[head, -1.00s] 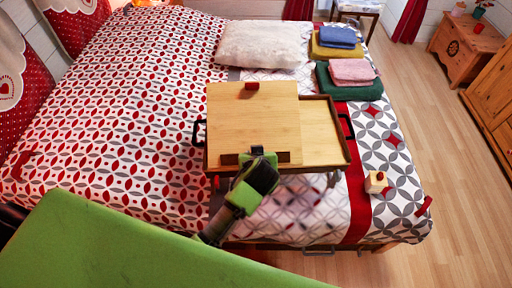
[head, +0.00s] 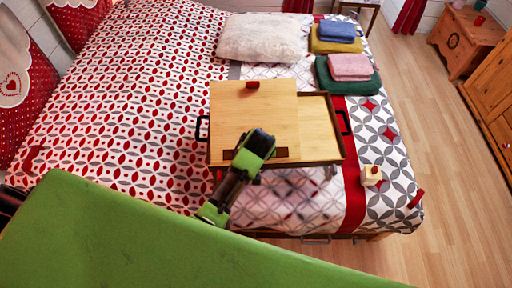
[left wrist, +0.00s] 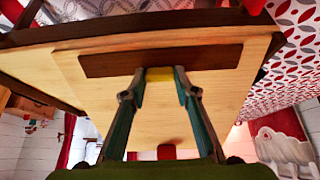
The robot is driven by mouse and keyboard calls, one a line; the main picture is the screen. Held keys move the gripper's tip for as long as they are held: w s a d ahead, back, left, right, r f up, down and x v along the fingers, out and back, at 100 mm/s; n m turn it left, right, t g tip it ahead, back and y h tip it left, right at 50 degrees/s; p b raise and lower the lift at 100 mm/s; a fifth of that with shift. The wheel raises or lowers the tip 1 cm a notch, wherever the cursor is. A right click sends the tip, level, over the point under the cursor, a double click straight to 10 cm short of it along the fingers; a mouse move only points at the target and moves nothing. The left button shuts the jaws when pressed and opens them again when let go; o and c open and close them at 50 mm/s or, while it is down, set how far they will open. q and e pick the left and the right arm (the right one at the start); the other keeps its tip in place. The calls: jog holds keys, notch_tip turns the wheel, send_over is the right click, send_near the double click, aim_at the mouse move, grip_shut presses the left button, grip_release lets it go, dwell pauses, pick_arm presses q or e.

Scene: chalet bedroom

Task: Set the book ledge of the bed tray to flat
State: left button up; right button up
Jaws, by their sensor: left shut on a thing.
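The bed tray (head: 322,125) stands on the bed, a light wood top with a dark rim. Its book ledge (head: 240,115) is a light wood panel over the left and middle part, with a dark strip (head: 282,153) along its near edge. The panel's far edge reaches beyond the tray's rim; its exact tilt is hard to tell. My left gripper (head: 258,143) is over the near edge and hides part of the strip. In the left wrist view its fingers (left wrist: 160,76) close at the dark strip (left wrist: 210,58), in front of the panel (left wrist: 220,90). My right gripper is not in view.
A red knob-like piece (head: 253,85) sits at the panel's far edge. A white pillow (head: 260,38) lies behind the tray, folded towels (head: 348,68) behind right. The floor (head: 440,130) right of the bed is clear.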

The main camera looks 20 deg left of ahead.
pick_arm(q)
jog(key=o, duration=1.1)
jog(key=shift+v, duration=3.75)
jog(key=s+f+m+g+h+b, duration=0.1)
jog(key=s+f+m+b, duration=0.45)
jog(key=f, duration=1.25)
jog(key=s+f+n+g+h+b, duration=0.1)
jog(key=s+f+b, duration=0.1)
jog(key=s+f, duration=1.1)
jog(key=s+a+f+g+b, duration=0.1)
jog(key=s+a+f, duration=0.2)
jog(key=s+f, duration=0.4)
jog(key=s+a+f+m+b, duration=0.1)
jog(key=s+a+f+b, duration=0.1)
jog(key=s+f, duration=0.6)
jog(key=s+a+f+m+g+b, duration=0.1)
jog(key=s+a+f, duration=0.3)
jog(key=s+f, duration=0.4)
jog(key=shift+s+f+g+b, duration=0.1)
jog(key=shift+s+g+b, duration=0.2)
jog(key=shift+b, duration=0.1)
